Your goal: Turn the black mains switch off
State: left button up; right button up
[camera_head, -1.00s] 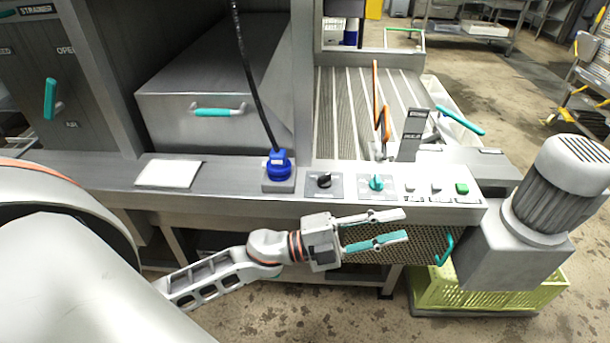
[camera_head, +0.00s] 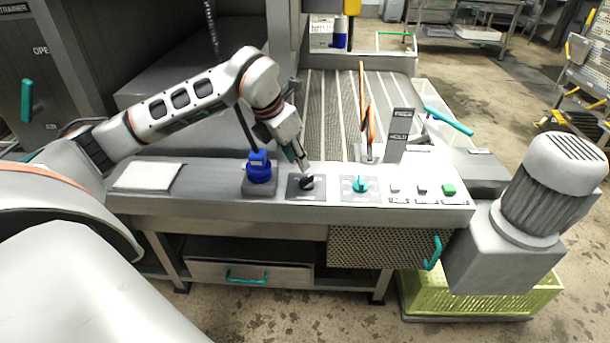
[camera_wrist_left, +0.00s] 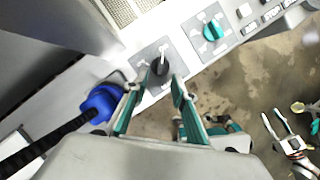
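The black mains switch (camera_head: 306,183) is a round black knob on a dark square plate on the console top, right of the blue plug. In the left wrist view the black knob (camera_wrist_left: 158,69) has a pale pointer line and lies just beyond my fingertips, centred between them. My left gripper (camera_head: 302,163) points down at the knob from above and behind. Its teal fingers are apart with nothing between them in the left wrist view (camera_wrist_left: 156,88); I cannot tell whether they touch the knob. My right gripper (camera_wrist_left: 278,124) shows small at the right of the left wrist view, its fingers apart.
The blue plug (camera_head: 259,168) with its black cable stands close left of the switch. A teal rotary knob (camera_head: 360,184) is on the right, then several push buttons, including a green one (camera_head: 448,190). A white sheet (camera_head: 147,176) lies at the left. A motor (camera_head: 548,190) stands far right.

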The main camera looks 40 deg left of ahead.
aim_at(306, 177)
pick_arm(q)
jog(key=x, duration=0.7)
jog(key=shift+d+f+b, duration=0.1)
jog(key=shift+f+b, duration=0.05)
jog(key=shift+b, duration=0.2)
grip_shut()
